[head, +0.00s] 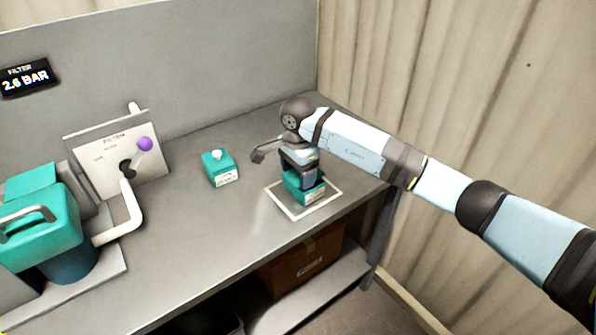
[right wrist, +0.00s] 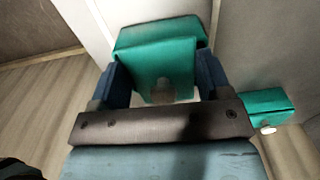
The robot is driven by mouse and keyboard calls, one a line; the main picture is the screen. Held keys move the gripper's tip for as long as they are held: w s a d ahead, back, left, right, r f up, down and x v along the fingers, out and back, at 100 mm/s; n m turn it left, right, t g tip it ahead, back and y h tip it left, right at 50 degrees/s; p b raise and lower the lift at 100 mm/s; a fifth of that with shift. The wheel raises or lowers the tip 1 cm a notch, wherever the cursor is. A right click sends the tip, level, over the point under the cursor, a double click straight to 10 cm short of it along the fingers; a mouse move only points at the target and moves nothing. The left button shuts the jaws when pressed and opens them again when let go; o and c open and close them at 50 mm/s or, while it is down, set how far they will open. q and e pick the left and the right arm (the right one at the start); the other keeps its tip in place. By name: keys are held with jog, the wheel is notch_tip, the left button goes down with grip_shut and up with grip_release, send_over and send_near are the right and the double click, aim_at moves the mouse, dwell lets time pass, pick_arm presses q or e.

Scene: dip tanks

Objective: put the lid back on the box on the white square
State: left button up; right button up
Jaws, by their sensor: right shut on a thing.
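A teal box (head: 304,193) with a pale label stands on the white square (head: 289,207) near the table's front right edge. My right gripper (head: 308,177) points down over it. In the right wrist view its two blue fingers (right wrist: 163,85) are shut on the teal lid (right wrist: 152,62), with the pale knob between them. The box body (right wrist: 165,28) shows just beyond the lid, slightly offset in the picture. The gripper covers much of the lid in the head view. I cannot tell whether the lid touches the box or hangs just above it. My left gripper is out of view.
A second teal box (head: 219,170) with a white knob stands left of the white square. At the left are a filter panel (head: 108,160) with a purple-knobbed lever, a white pipe and a teal-topped tank (head: 40,225). A brown carton (head: 300,262) sits below. The table between is clear.

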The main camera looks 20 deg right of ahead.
jog(key=shift+f, duration=0.15)
jog(key=o, duration=0.9)
